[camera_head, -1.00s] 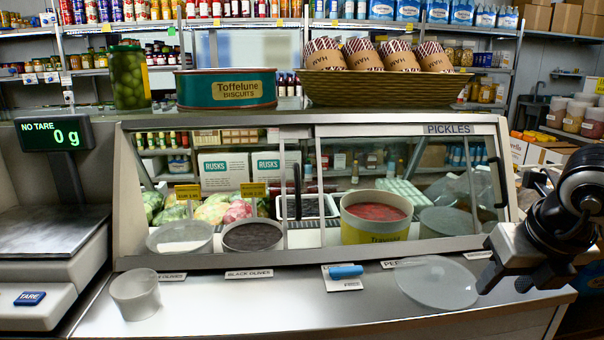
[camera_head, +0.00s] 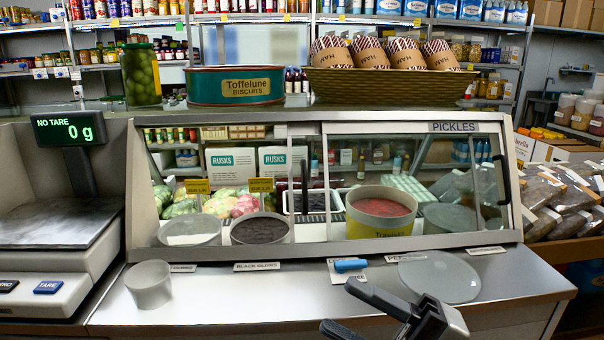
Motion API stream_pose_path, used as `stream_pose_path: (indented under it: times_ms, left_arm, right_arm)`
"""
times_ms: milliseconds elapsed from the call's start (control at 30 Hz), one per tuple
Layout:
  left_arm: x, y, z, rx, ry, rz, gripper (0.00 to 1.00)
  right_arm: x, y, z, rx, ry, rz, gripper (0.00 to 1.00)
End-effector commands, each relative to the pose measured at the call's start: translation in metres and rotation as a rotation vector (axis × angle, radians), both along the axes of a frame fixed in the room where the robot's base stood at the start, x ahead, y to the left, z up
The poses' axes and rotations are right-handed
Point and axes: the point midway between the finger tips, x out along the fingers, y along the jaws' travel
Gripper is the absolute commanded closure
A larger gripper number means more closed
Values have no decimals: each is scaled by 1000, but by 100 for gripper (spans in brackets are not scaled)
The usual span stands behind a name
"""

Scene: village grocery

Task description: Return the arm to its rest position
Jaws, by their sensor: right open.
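My right gripper (camera_head: 342,307) shows at the bottom of the head view, right of centre. Its two dark fingers point left and stand apart, with nothing between them. It is in front of the steel counter (camera_head: 240,305), and most of its arm is out of the picture. My left gripper is not in view.
The glass pickle case (camera_head: 460,128) stands behind the counter, its tubs inside. A scale (camera_head: 45,240) stands left; bagged goods (camera_head: 560,215) lie right.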

Motion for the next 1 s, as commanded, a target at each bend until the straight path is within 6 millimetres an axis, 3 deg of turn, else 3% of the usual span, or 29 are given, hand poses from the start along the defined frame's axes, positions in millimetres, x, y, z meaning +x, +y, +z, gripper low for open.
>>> stream_pose_path:
  times_ms: [67,133,200,333,400,500,667,833,900,1000]
  left_arm:
    - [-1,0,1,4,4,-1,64]
    - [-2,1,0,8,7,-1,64]
    - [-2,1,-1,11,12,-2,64]
    - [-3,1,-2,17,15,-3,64]
    - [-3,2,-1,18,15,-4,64]
    - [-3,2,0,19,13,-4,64]
    - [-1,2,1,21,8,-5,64]
    - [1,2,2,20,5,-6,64]
    - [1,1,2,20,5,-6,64]
    - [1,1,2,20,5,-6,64]
  right_arm:
    - [21,-25,-24,239,287,-200,54]
    - [33,-51,-67,386,561,-382,54]
    - [31,-69,-117,469,808,-528,54]
    - [0,-83,-200,533,1199,-707,54]
    - [-22,-84,-233,540,1362,-764,54]
    - [-49,-81,-264,539,1532,-810,54]
    - [-70,-77,-283,534,1652,-832,54]
    - [-71,-76,-285,532,1661,-833,54]
    - [-71,-77,-284,532,1660,-833,64]
    - [-71,-77,-284,532,1658,-832,64]
